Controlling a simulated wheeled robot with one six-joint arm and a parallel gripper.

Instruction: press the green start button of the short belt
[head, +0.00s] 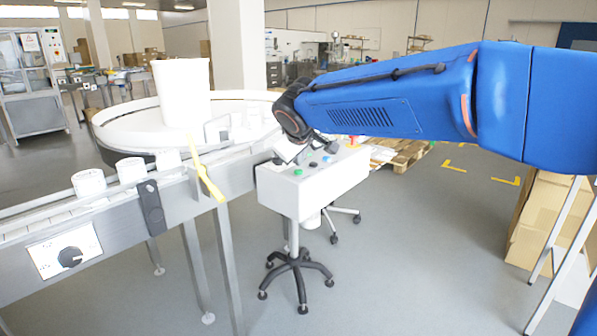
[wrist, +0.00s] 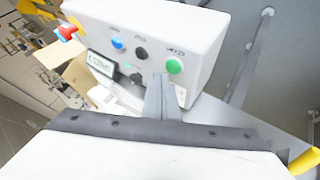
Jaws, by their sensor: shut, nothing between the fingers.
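The white control box (head: 310,190) stands on a wheeled stand in the head view, and its top panel fills the upper part of the wrist view (wrist: 190,28). The green button (head: 297,172) sits near the panel's front left corner; it also shows in the wrist view (wrist: 174,66). My gripper (wrist: 160,80) is shut and empty. Its fingertips are just below and left of the green button in the wrist view, apart from it in the picture; the height gap cannot be told. In the head view the fingers are hard to make out.
Blue (wrist: 117,43) and black (wrist: 141,53) buttons, a small display (wrist: 101,64) and a red-and-yellow knob (wrist: 67,32) share the panel. A conveyor with white cups (head: 89,183) and a yellow bar (head: 205,178) stand left of the box. Cartons (head: 541,215) stand at right.

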